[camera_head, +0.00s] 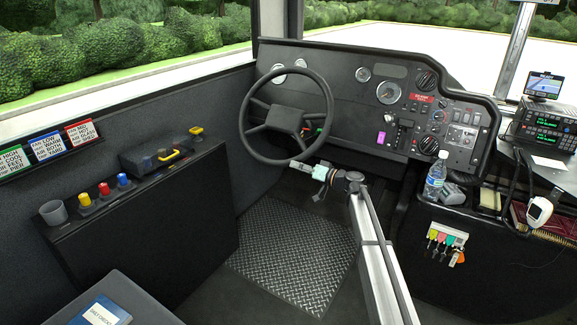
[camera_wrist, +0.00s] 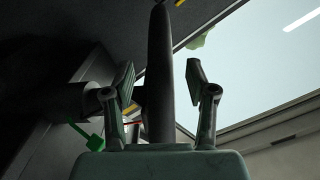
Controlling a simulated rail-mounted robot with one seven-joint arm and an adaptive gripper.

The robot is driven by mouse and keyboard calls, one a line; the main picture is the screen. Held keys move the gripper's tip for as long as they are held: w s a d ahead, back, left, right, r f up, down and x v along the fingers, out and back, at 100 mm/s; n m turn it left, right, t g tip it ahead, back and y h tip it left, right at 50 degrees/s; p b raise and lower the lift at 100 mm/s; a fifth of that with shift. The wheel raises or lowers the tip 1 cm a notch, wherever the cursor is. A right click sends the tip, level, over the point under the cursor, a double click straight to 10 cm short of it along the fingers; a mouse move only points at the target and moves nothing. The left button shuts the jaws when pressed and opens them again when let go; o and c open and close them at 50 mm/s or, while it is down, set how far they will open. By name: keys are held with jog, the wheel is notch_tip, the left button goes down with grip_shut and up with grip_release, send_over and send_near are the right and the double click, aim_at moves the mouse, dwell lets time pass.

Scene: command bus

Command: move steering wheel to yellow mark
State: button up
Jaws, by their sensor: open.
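The black steering wheel (camera_head: 258,128) stands in front of the dashboard, tilted toward the camera. My gripper (camera_head: 297,166) is at the lower right part of its rim. In the wrist view the dark rim (camera_wrist: 160,60) runs up between the two fingers of my gripper (camera_wrist: 159,84). The fingers are open, with a visible gap on each side of the rim. A small yellow patch (camera_wrist: 180,3) shows at the top of the wrist view; I cannot tell whether it is the yellow mark. No yellow mark is clear on the wheel in the head view.
The dashboard (camera_head: 410,72) lies behind the wheel. A side console with coloured knobs (camera_head: 104,189) is at left. A water bottle (camera_head: 435,177) and hanging keys (camera_head: 444,240) are at right.

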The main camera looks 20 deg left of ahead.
aim_at(288, 163)
jog(key=shift+w+a, duration=0.2)
jog(key=shift+a, duration=1)
jog(key=shift+w+a, duration=0.2)
jog(key=shift+a, duration=1)
jog(key=shift+b, duration=0.3)
grip_shut()
